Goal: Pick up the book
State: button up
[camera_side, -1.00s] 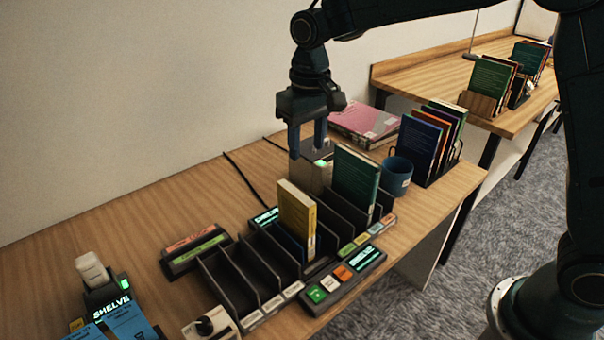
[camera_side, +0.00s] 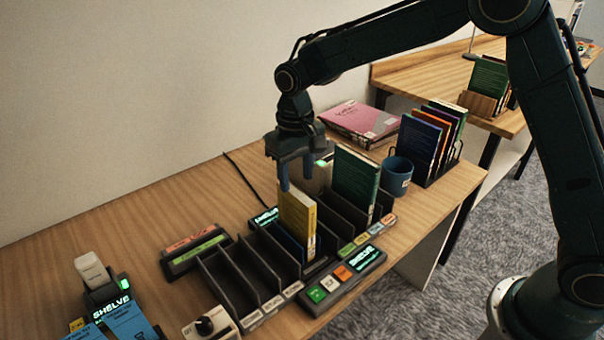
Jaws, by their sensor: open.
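A yellow book (camera_side: 297,222) stands upright in a slot near the middle of the black sorter rack (camera_side: 231,290). A dark green book (camera_side: 355,182) stands upright in a slot further right and back. My gripper (camera_side: 296,183) is open and empty, pointing down at the top edge of the yellow book. Its fingertips are very close to that edge; I cannot tell whether they touch the book or straddle it. The lower part of the yellow book is hidden by the rack.
A blue mug (camera_side: 397,175) and a rack of several books (camera_side: 428,143) stand to the right. A pink book (camera_side: 362,122) lies flat behind. A button panel (camera_side: 342,279) is in front of the sorter. Open desk (camera_side: 110,215) lies at the left.

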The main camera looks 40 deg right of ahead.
aim_at(296, 192)
jog(key=shift+f, duration=1.45)
jog(key=shift+w+f, duration=0.1)
jog(key=shift+f, duration=2.5)
grip_shut()
